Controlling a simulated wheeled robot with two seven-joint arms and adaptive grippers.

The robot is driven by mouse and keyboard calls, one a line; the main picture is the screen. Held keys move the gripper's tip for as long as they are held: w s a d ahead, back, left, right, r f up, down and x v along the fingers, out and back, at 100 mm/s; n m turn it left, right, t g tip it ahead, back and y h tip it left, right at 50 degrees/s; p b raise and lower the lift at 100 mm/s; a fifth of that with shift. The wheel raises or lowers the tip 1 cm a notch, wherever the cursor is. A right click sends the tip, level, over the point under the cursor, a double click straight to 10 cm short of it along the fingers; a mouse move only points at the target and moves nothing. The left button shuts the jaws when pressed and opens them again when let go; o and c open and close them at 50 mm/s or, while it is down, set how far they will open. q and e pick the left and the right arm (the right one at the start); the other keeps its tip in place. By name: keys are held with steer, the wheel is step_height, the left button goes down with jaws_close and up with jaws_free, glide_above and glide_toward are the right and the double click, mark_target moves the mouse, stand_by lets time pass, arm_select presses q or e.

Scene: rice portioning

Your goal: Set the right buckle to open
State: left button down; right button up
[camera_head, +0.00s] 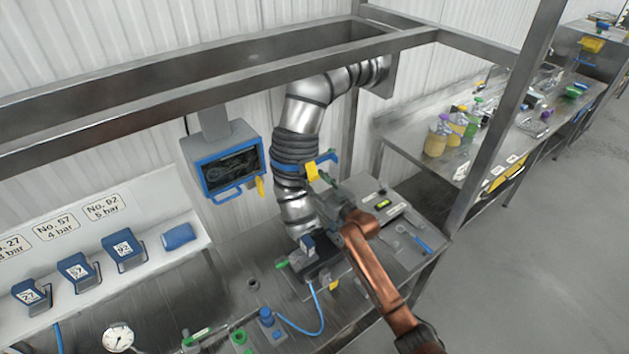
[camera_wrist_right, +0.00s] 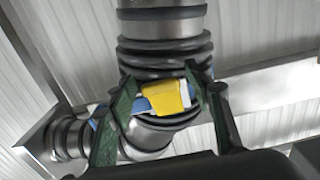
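A yellow buckle (camera_head: 312,172) sits on a blue clamp band (camera_head: 286,168) around the black bellows of a silver duct. In the right wrist view the yellow buckle (camera_wrist_right: 168,97) is a block with a pale right end, with part of the blue band (camera_wrist_right: 142,105) beside it. My right gripper (camera_head: 328,178) has its fingers close to the buckle in the head view. In the right wrist view my right gripper (camera_wrist_right: 160,85) is open, with a finger on each side of the buckle. I cannot tell whether the fingers touch it or whether the buckle is latched. My left gripper is not in view.
A metal duct (camera_head: 295,211) runs down to the workbench. A blue-framed box (camera_head: 225,162) with a yellow tag hangs to the left. A steel beam (camera_head: 250,72) crosses above, and an upright post (camera_head: 505,125) stands to the right. A side table (camera_head: 400,130) holds several containers.

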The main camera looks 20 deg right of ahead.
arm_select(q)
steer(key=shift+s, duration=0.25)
arm_select(e)
jaws_close()
stand_by(0.3)
